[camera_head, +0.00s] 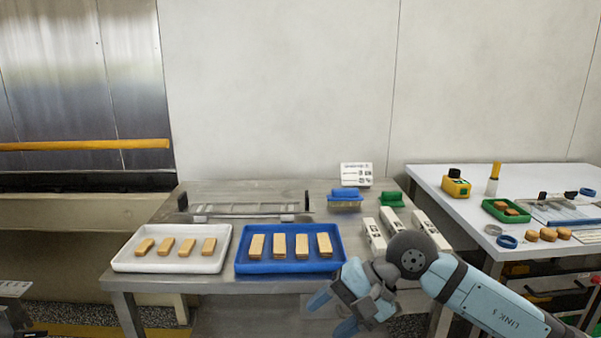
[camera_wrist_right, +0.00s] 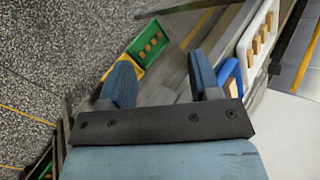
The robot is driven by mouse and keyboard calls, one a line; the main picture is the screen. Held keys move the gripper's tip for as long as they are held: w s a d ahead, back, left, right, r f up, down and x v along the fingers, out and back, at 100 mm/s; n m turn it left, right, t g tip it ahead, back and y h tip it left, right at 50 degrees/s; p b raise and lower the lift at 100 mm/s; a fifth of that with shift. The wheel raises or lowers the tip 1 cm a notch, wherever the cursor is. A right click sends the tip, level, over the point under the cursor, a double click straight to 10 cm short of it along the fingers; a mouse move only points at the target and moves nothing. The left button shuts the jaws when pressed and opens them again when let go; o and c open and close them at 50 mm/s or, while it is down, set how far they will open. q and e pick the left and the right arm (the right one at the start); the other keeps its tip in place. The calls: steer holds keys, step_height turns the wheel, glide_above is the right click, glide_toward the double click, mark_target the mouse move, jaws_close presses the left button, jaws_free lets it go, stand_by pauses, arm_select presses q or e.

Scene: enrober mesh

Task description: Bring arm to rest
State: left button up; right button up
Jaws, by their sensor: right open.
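My right gripper (camera_head: 333,313) hangs at the front edge of the steel table (camera_head: 205,285), below and right of the blue tray (camera_head: 290,267). Its two blue fingers are apart, and nothing is between them. In the right wrist view, the open gripper (camera_wrist_right: 160,62) also shows empty, with floor and table parts beyond it. My right arm (camera_head: 490,300) reaches in from the lower right, bent at the wrist. My left gripper is not seen.
The blue tray and a white tray (camera_head: 122,262) hold several biscuits. Behind are a wire mesh frame (camera_head: 245,209), a blue brush (camera_head: 345,196) and white boxes (camera_head: 374,236). A white table (camera_head: 450,190) with trays and tools stands right. A yellow rail (camera_head: 85,145) runs left.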

steer(key=s+a+r+m+g+y, duration=0.2)
steer(key=s+a+m+y, duration=0.3)
steer(key=s+m+y, duration=0.3)
steer(key=d+f+n+t+h, duration=0.4)
steer(key=d+f+n+t, duration=0.2)
steer(key=n+t, duration=0.6)
steer(key=d+f+n+t+h, duration=0.55)
steer(key=n+t, duration=0.35)
steer(key=n, duration=0.6)
steer(key=s+d+f+m+g+h, duration=0.2)
steer(key=s+d+f+m+g, duration=0.15)
steer(key=f+m, duration=0.3)
steer(key=s+d+f+m+g+h, duration=0.2)
steer(key=s+f+m+g, duration=0.1)
steer(key=s+f+m, duration=0.3)
arm_select(q)
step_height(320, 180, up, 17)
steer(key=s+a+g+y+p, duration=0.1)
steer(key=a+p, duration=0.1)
steer(key=p, duration=2.7)
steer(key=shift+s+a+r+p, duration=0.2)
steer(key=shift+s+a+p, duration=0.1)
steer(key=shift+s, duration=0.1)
arm_select(e)
step_height(320, 180, up, 16)
steer(key=s+d, duration=0.1)
steer(key=d, duration=0.1)
steer(key=shift+s+d+g+h, duration=0.3)
steer(key=shift+s+g+h, duration=0.05)
